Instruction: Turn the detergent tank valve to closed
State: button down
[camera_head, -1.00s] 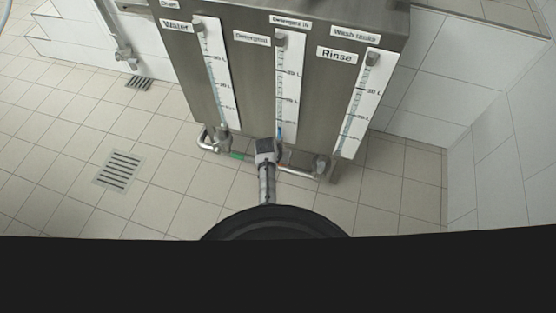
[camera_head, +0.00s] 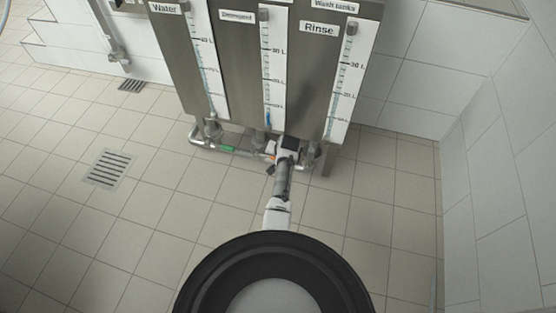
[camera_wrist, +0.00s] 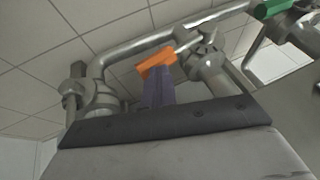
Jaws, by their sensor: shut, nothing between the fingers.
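The detergent tank (camera_head: 240,75) is the middle section of the steel unit, with a "Detergent" label and a scale. An orange valve handle (camera_head: 270,154) shows below it in the head view, just left of my gripper (camera_head: 284,150). In the wrist view the orange handle (camera_wrist: 157,62) sits on a metal rod by the valve body (camera_wrist: 208,65), slanting roughly along the pipe. My gripper's purple-grey fingers (camera_wrist: 158,88) are shut and empty. Their tips overlap the handle's near side in this view; I cannot tell whether they touch it.
A horizontal pipe (camera_wrist: 140,47) runs close in front of the fingers. A green valve handle (camera_head: 227,149) sits on the pipe to the left, under the water tank. The rinse tank (camera_head: 312,70) is at right. Tiled floor (camera_head: 140,220) with a drain grate (camera_head: 109,169) is open.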

jog(key=shift+d+f+b, duration=0.25)
jog(key=shift+d+f, duration=0.05)
jog(key=shift+f, duration=0.2)
jog(key=shift+d+f+b, duration=0.2)
jog(key=shift+d+f, duration=0.05)
jog(key=shift+f, duration=0.25)
jog(key=shift+s, duration=0.1)
jog(key=d+p+v, duration=0.1)
jog(key=p+v, duration=0.5)
jog(key=v, duration=0.7)
jog(key=shift+r, duration=0.2)
jog(key=shift+d, duration=0.15)
dwell(0.9)
